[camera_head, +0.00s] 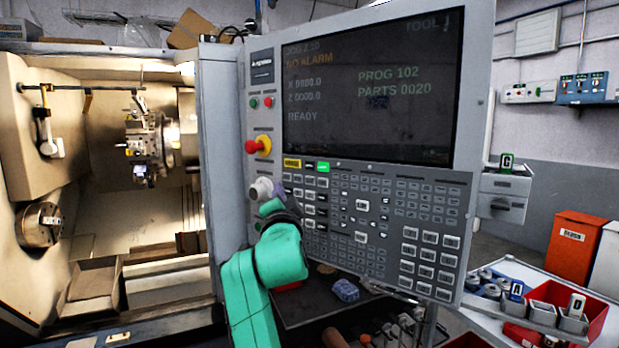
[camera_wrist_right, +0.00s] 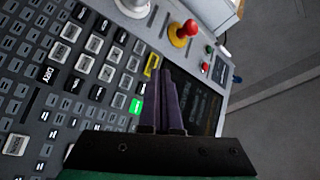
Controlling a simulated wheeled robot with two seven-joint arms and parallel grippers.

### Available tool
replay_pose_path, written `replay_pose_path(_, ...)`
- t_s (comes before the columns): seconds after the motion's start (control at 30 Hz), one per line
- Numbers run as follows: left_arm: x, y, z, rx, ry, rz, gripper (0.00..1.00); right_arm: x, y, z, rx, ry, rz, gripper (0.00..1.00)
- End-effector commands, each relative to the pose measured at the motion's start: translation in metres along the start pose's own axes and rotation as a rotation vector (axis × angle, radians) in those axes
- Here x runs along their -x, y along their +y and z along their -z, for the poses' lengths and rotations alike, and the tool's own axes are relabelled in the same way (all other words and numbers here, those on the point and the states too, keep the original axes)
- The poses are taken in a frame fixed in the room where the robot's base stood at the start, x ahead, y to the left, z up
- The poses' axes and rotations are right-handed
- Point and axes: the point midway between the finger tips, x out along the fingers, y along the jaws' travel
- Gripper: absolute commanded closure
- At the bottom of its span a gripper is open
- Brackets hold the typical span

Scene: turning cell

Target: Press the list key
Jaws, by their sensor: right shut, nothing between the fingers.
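The control panel's keypad (camera_head: 385,215) sits below its screen (camera_head: 372,90). A yellow-lit key (camera_head: 292,163) and a green-lit key (camera_head: 323,167) are at the keypad's upper left. Two whitish keys stand out, an upper one (camera_head: 362,205) and a lower one (camera_head: 360,237). I cannot read which key is the list key. My right gripper (camera_wrist_right: 165,76) is shut and empty, its fingertips near the yellow key (camera_wrist_right: 152,65) and green key (camera_wrist_right: 137,105) in the wrist view; contact cannot be told. In the head view my arm covers part of the lower-left keys. My left gripper is not in view.
A red emergency stop button (camera_head: 258,145) on a yellow base and a grey knob (camera_head: 262,189) stick out at the panel's left. The open lathe bay (camera_head: 140,215) is on the left. A red bin of parts (camera_head: 592,305) is at the lower right.

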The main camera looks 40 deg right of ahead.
Motion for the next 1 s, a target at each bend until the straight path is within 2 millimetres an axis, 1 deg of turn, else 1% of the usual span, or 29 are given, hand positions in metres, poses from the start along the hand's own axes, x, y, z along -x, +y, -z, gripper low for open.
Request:
replay_pose_path(0.13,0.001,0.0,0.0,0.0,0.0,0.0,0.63,-0.001,0.001,0.0,0.002,-0.001,0.0,1.0)
replay_pose_path(0.23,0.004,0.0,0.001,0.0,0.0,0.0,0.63,-0.006,0.003,0.004,0.004,-0.001,-0.001,1.0)
replay_pose_path(0.37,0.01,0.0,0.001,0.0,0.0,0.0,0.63,-0.017,0.011,0.013,0.006,0.0,-0.002,1.0)
replay_pose_path(0.6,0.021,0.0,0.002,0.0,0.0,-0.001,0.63,-0.042,0.029,0.031,0.007,0.0,-0.003,1.0)
replay_pose_path(0.7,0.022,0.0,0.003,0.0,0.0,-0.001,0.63,-0.051,0.036,0.037,0.004,-0.001,-0.002,1.0)
replay_pose_path(0.83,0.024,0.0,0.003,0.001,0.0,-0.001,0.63,-0.059,0.043,0.042,0.004,-0.001,-0.001,1.0)
replay_pose_path(1.0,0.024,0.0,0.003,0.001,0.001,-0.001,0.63,-0.062,0.046,0.044,0.003,-0.002,-0.001,1.0)
